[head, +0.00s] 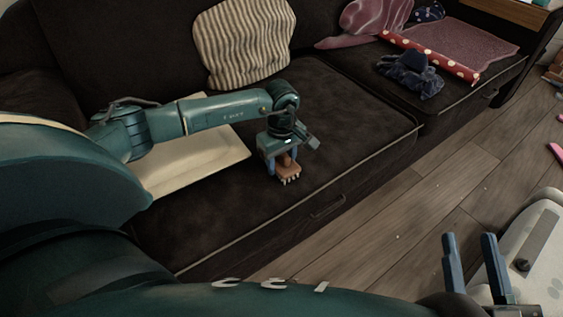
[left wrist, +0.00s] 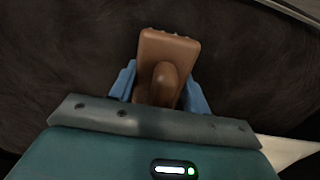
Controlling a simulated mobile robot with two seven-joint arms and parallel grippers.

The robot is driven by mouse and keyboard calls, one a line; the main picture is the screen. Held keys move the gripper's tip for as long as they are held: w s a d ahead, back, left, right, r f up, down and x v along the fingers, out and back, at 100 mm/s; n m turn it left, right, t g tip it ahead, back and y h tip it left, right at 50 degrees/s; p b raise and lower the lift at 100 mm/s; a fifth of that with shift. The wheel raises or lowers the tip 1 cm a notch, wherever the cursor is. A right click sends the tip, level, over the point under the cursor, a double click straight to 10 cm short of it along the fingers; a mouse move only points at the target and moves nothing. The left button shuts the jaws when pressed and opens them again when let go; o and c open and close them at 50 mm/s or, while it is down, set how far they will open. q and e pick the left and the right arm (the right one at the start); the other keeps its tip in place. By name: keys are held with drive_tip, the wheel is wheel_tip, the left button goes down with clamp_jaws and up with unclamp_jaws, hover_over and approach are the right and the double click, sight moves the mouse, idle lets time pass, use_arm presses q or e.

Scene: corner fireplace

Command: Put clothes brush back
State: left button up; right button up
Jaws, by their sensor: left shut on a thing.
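The clothes brush (head: 288,172) is brown with a knob handle and pale bristles along its lower edge. My left gripper (head: 282,160) is shut on it, over the dark sofa seat (head: 345,125). In the left wrist view the brush (left wrist: 170,55) sits between the two blue fingers (left wrist: 160,88), its handle towards the camera. I cannot tell whether the bristles touch the cushion. My right gripper (head: 470,262) is at the lower right of the head view, its two blue fingers apart with nothing between them.
A cream tray or board (head: 195,160) lies on the sofa left of the brush, partly behind my left arm. A striped pillow (head: 243,42) leans at the back. A red dotted roll (head: 430,55) and a dark blue cloth (head: 412,75) lie on the far seat. The wooden floor (head: 440,200) in front is largely clear.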

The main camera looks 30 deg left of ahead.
use_arm(q)
drive_tip(key=shift+f, duration=0.1)
drive_tip(key=o, duration=0.9)
use_arm(e)
drive_tip(key=shift+r+y, duration=0.15)
drive_tip(key=shift+y, duration=0.15)
use_arm(q)
drive_tip(key=shift+r, duration=0.6)
wheel_tip(320, 180, up, 11)
drive_tip(key=p, duration=0.3)
drive_tip(key=shift+f+p, duration=0.2)
drive_tip(key=shift+p, duration=0.2)
drive_tip(key=shift+r, duration=0.3)
use_arm(e)
drive_tip(key=shift+d+f+n+h, duration=0.3)
drive_tip(key=shift+d+n+h, duration=0.15)
drive_tip(key=shift+h, duration=0.25)
drive_tip(key=shift+r, duration=0.1)
